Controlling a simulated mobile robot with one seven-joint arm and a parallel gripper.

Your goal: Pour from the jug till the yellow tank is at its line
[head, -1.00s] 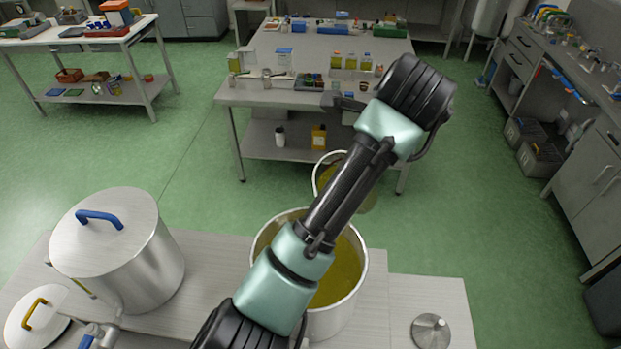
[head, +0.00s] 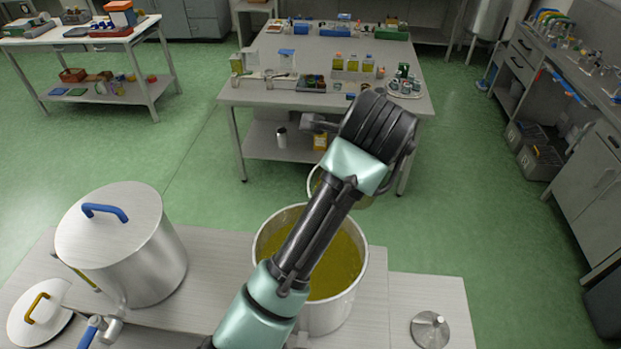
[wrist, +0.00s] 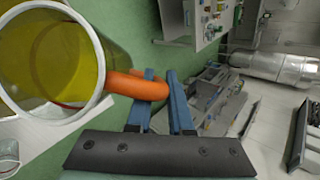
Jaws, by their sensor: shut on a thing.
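The jug (wrist: 50,62) is a clear vessel with a pale rim, an orange handle (wrist: 125,85) and yellow-green oil inside. My gripper (wrist: 160,88) has its blue fingers shut on that handle. In the head view only part of the jug (head: 315,182) shows, behind my arm, beyond the open tank; my fingers are hidden there. The open steel tank (head: 327,318) holds yellow-green oil, and my arm crosses over its mouth. I see no fill line on it and no stream of oil. A lid with a yellow handle (head: 38,308) lies at the bench's left.
A lidded steel tank with a blue handle (head: 130,245) stands left of the open tank, with a blue-handled tap (head: 92,328) below. A small metal cone (head: 430,330) sits on the right. Beyond the green floor stands a laden worktable (head: 310,70).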

